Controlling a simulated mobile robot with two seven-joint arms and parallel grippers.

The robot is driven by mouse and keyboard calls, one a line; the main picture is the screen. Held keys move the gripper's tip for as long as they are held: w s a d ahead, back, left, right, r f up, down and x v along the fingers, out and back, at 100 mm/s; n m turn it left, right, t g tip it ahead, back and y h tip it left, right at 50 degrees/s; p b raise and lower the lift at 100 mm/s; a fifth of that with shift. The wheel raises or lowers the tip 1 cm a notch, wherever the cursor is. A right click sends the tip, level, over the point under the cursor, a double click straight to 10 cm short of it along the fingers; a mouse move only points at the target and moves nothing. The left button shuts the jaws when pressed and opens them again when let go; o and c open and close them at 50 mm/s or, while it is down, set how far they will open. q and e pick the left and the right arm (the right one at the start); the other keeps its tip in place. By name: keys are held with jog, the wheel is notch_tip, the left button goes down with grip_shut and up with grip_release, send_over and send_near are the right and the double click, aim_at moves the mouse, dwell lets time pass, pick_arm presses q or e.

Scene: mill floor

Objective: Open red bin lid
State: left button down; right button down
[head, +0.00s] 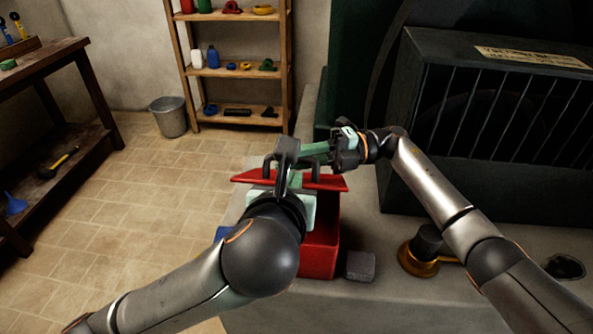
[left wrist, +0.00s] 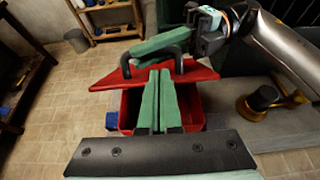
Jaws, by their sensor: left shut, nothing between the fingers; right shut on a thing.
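The red bin (head: 320,250) stands on the grey bench, its front partly hidden by my left arm. Its red lid (head: 331,183) is over the bin's far part, tilted and overhanging to the left; the bin also shows below it in the left wrist view (left wrist: 190,108). The lid's dark handle (left wrist: 127,62) is an arch on top. My right gripper (head: 308,154) comes from the right and is shut on this handle. My left gripper (left wrist: 159,72) is shut and empty, its fingertips in front of the lid near the handle. Whether they touch the lid is unclear.
A small grey block (head: 360,266) and a brass-based object with a dark top (head: 419,262) stand right of the bin. A blue object (head: 223,233) is at its left. A dark barred machine (head: 500,120) bounds the bench's back right.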

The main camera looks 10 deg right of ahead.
pick_arm(q)
jog(key=shift+x, duration=2.2)
